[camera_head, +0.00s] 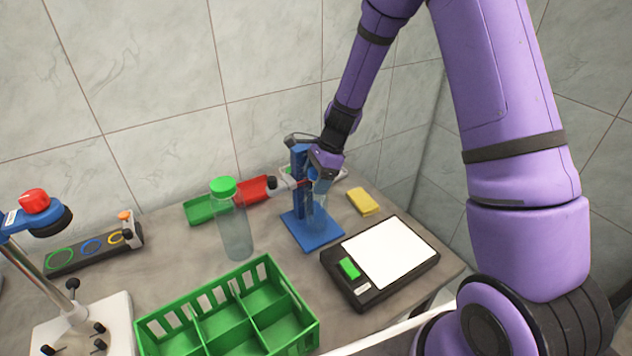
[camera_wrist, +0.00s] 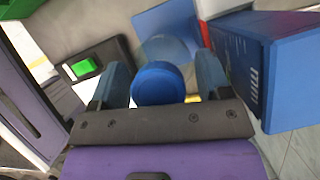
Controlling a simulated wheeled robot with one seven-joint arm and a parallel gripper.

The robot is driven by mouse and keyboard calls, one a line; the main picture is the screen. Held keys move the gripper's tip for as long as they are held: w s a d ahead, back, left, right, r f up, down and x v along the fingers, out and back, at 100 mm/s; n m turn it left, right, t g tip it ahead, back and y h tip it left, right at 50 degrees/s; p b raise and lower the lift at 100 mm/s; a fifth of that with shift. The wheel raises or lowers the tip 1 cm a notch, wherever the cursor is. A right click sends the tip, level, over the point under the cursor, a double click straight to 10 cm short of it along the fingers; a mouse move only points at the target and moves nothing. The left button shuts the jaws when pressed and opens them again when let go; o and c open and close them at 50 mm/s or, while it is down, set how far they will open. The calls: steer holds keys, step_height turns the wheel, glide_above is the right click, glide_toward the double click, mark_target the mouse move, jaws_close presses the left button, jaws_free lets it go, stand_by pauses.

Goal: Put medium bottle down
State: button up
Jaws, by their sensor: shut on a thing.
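The medium bottle is a clear bluish bottle (camera_head: 319,216) with a blue cap (camera_wrist: 158,84). My gripper (camera_head: 320,178) is shut on it near the top. In the wrist view the cap sits between the two fingers of my gripper (camera_wrist: 162,82), and the body (camera_wrist: 166,48) shows beyond it. The bottle looks upright over the blue base plate (camera_head: 318,241) of a blue stand with a column (camera_head: 299,165). I cannot tell whether its bottom touches the plate. My wrist and fingers hide its top in the head view.
A clear bottle with a green cap (camera_head: 223,185) stands left of the stand. A green divided crate (camera_head: 226,312) is in front, a black scale with a white plate (camera_head: 388,252) at right. Bare table shows around the green-capped bottle.

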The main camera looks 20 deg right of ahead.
steer(key=shift+f, duration=0.75)
steer(key=o, duration=1.3)
steer(key=shift+o, duration=0.2)
